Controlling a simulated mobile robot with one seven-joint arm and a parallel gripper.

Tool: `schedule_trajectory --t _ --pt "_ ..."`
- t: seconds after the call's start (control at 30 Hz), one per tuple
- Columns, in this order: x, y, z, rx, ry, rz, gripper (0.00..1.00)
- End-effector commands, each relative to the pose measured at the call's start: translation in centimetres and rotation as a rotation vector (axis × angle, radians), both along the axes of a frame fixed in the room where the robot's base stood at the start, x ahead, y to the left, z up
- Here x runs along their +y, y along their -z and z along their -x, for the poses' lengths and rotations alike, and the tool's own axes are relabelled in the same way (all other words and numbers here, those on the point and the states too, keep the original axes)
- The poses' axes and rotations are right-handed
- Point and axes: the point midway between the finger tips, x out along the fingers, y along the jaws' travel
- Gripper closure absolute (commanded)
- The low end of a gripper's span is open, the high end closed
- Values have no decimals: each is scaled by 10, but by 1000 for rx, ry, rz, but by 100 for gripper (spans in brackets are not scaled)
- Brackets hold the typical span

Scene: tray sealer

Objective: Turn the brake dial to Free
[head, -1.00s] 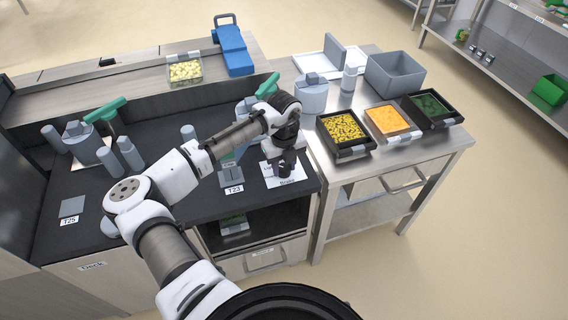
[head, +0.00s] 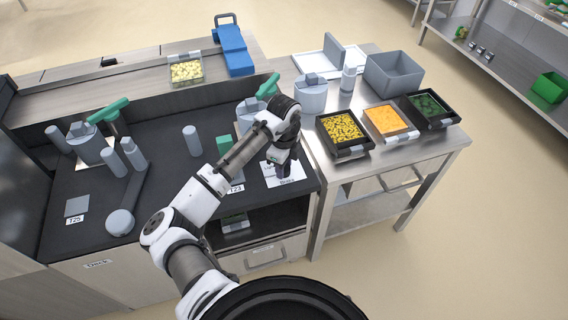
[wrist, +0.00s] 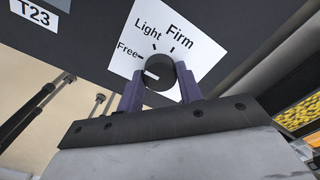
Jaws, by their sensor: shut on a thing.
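The brake dial (wrist: 160,71) is a dark round knob on a white card (wrist: 128,62) marked Free, Light and Firm. Its white mark points left, to the Free side, slightly below the Free tick in the wrist view. My gripper (wrist: 158,88) is shut on the dial, one purple finger on each side. In the head view my gripper (head: 283,170) is low over the brake card (head: 292,182) at the deck's front right corner, and the dial is largely hidden there.
Left on the black deck stand grey cylinders (head: 192,140) and a green-handled part (head: 108,111). A steel table (head: 350,180) with food trays (head: 345,150) adjoins on the right. An open shelf bay lies under the deck's front edge.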

Motion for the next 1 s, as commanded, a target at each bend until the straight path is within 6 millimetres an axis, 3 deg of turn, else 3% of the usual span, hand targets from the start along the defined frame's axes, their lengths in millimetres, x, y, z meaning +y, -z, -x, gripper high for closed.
schedule_trajectory --t 0.5,0.53,0.67,1.0 --pt "1 -1 -1 -3 -23 -1 87" --pt "1 -1 -1 -3 -23 -1 62" --pt "1 -1 -1 -2 -22 -1 45" --pt "0 -2 0 -1 -20 0 43"
